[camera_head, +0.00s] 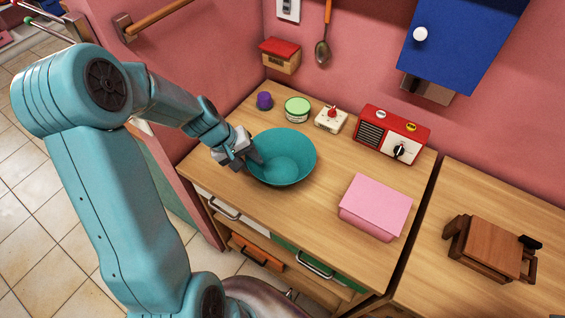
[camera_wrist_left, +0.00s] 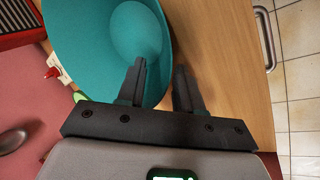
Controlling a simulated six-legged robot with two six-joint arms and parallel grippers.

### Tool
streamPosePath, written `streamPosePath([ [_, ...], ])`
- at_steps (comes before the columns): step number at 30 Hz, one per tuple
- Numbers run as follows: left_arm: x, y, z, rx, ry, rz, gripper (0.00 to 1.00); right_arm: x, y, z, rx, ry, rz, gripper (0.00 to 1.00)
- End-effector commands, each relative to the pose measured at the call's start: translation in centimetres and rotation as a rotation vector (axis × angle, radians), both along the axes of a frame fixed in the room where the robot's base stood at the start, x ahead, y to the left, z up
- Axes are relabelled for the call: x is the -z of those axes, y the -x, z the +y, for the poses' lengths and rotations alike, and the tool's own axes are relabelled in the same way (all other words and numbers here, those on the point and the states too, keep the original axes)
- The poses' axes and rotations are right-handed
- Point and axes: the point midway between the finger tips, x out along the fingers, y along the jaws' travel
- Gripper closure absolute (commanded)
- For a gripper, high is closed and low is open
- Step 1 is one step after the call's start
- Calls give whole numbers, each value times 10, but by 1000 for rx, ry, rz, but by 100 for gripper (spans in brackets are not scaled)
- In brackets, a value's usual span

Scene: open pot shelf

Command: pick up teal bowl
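The teal bowl (camera_head: 286,156) stands upright and empty on the wooden counter. It fills the upper left of the left wrist view (camera_wrist_left: 90,45). My left gripper (camera_head: 257,158) is at the bowl's left rim. In the left wrist view its two dark fingers (camera_wrist_left: 161,78) stand apart, one over the inside of the bowl and one outside the wall. The rim runs between them, with a gap to the outer finger. My right gripper is not in view.
A pink box (camera_head: 376,207) lies right of the bowl. Behind are a red radio (camera_head: 393,134), a cream box with a red knob (camera_head: 331,120), a green-lidded tin (camera_head: 297,109) and a purple item (camera_head: 264,100). A blue cabinet (camera_head: 455,45) hangs above. The counter's front is clear.

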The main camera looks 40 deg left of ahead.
Motion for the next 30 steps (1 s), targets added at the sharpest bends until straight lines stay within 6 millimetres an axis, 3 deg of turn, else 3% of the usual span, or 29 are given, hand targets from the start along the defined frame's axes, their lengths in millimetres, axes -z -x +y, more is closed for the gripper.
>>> streamPosePath([
  [9,44,-14,-12,2,1,2,65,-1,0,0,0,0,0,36],
  [17,46,-16,-12,1,0,1,65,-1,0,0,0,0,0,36],
  [21,46,-16,-13,1,0,1,100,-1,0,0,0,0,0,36],
  [30,46,-15,-12,1,1,2,100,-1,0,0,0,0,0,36],
])
